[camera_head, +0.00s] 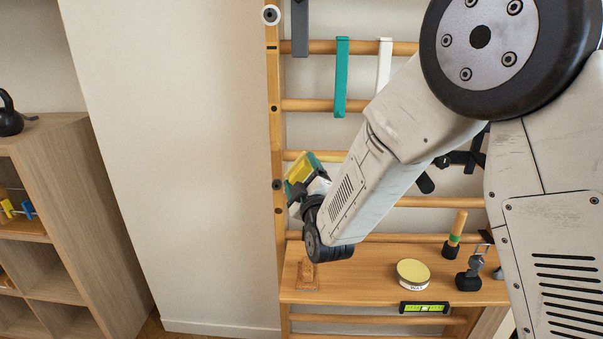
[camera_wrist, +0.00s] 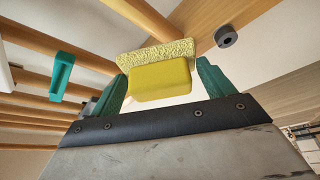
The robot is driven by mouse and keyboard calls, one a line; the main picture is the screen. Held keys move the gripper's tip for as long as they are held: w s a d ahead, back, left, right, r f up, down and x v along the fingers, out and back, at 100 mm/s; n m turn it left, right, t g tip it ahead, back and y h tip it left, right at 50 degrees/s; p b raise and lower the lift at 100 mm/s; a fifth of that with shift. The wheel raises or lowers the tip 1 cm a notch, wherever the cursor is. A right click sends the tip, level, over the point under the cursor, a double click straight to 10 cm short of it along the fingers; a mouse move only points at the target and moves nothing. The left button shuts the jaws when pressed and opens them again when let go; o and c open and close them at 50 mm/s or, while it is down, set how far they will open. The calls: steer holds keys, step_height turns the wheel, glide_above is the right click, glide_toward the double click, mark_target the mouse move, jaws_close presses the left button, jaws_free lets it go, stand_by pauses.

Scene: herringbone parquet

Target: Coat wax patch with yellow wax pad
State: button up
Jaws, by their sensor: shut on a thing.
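My gripper (camera_head: 303,178) is shut on the yellow wax pad (camera_head: 298,167), beside the left upright of the wall bars. In the wrist view, the pad (camera_wrist: 160,80) sits between the two green fingers of my gripper (camera_wrist: 160,84). It has a smooth yellow block and a paler, rough-textured face turned away from my gripper. I cannot tell whether that face touches the wood. A round tin marked as wax (camera_head: 412,274) stands on the wooden shelf. I cannot make out the wax patch for certain.
The wall bars' left upright (camera_head: 274,130) has dark round knobs. A teal strap (camera_head: 341,77) and a white strap (camera_head: 384,66) hang from a rung. The shelf (camera_head: 370,286) holds a small wooden piece (camera_head: 307,275) and a green-banded handle (camera_head: 456,229). A spirit level (camera_head: 424,308) is at its front.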

steer(key=shift+s, duration=1.5)
steer(key=shift+o, duration=1)
steer(key=shift+c, duration=0.6)
steer(key=shift+w, duration=0.15)
steer(key=w, duration=0.7)
steer(key=shift+d, duration=0.1)
steer(key=shift+s, duration=0.1)
